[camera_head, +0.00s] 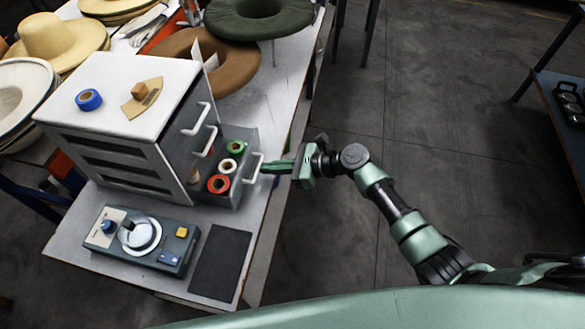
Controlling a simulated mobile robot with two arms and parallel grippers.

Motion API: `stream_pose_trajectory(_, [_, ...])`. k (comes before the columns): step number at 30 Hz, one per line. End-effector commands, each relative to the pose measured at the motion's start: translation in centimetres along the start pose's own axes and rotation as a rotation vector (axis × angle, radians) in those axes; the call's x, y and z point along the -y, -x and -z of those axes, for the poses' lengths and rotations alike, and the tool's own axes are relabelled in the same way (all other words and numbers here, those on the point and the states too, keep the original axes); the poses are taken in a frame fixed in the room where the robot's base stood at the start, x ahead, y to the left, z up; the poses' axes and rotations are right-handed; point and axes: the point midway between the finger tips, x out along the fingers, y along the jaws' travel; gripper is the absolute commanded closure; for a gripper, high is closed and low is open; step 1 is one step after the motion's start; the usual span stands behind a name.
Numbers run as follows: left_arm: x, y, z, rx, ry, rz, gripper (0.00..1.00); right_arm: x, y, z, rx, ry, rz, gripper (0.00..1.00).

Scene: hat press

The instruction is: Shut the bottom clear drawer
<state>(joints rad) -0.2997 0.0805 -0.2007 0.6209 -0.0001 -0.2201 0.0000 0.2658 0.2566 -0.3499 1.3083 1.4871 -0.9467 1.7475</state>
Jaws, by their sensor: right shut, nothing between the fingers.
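The bottom clear drawer (236,139) of the white and grey cabinet (128,105) stands pulled out to the right. Several tape rolls in red, white and green lie inside it. Its pale handle (253,169) is on the drawer's right front. My right gripper (266,167) is shut and empty, with its fingertips at the handle; I cannot tell whether they touch it. The two drawers above, with handles (196,119) and (206,141), look shut. My left gripper is not in view.
A control box (142,240) with a round dial and a dark mat (220,263) lie in front of the cabinet. A blue tape roll (88,100) sits on the cabinet top. Hats (258,17) crowd the table behind.

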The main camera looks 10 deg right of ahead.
Motion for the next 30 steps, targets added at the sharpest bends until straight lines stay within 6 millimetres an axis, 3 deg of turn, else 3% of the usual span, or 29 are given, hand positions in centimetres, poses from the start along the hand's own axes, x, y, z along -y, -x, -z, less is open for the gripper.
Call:
stream_pose_trajectory(6, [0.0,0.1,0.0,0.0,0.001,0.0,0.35,0.0,-5.1,-2.1,0.003,-0.001,-0.002,1.0])
stream_pose_trajectory(15, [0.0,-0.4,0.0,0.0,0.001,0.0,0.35,0.1,-9.8,-3.9,0.001,-0.001,-0.001,1.0])
stream_pose_trajectory(21, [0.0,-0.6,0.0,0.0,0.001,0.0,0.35,0.2,-11.0,-4.3,-0.001,0.0,0.0,1.0])
stream_pose_trajectory(30, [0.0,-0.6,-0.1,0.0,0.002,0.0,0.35,0.2,-11.3,-4.5,0.001,0.0,0.001,1.0])
